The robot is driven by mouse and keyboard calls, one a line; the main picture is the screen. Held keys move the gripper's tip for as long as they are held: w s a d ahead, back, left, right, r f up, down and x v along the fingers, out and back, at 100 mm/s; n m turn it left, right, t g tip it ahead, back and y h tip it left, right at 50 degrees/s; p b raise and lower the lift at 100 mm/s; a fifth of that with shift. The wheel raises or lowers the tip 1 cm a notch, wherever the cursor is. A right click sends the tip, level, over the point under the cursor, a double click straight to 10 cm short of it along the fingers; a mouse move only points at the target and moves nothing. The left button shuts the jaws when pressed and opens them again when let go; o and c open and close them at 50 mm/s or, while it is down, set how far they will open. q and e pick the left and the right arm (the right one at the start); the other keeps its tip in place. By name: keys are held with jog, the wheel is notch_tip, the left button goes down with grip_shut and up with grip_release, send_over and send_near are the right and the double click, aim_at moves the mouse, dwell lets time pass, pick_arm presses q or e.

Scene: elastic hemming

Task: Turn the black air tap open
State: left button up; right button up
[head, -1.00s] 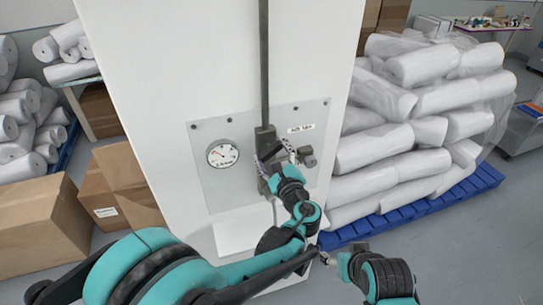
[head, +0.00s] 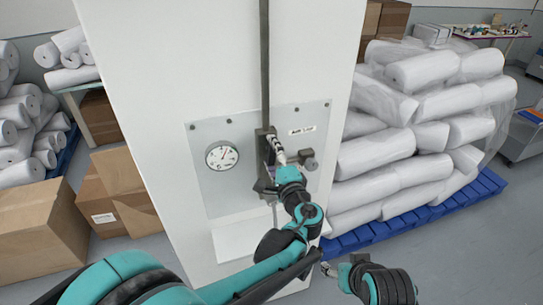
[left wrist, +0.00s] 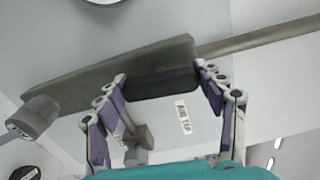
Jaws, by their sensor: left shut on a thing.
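The black tap handle (left wrist: 160,84) lies between the two fingers of my left gripper (left wrist: 163,90) in the left wrist view, and the gripper is shut on it. In the head view my left gripper (head: 276,150) is at the tap, in front of the grey tap body (head: 263,180), and hides most of the handle. The "AIR TAP" label (left wrist: 184,117) shows beyond the fingers. My right gripper (head: 328,270) is low in the head view, away from the tap, and its jaws are too small to read.
A round gauge (head: 222,156) sits on the grey panel (head: 225,190) left of the tap. A vertical pipe (head: 264,60) runs up the white column (head: 180,60). Wrapped rolls (head: 375,153) on a blue pallet (head: 400,210) stand right, cardboard boxes (head: 40,220) left.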

pick_arm(q)
jog(key=shift+w+r+n, duration=0.1)
jog(key=shift+n, duration=0.5)
jog(key=o, duration=0.9)
jog(key=shift+o, duration=1.3)
jog(key=v, duration=0.7)
jog(key=shift+s, duration=0.2)
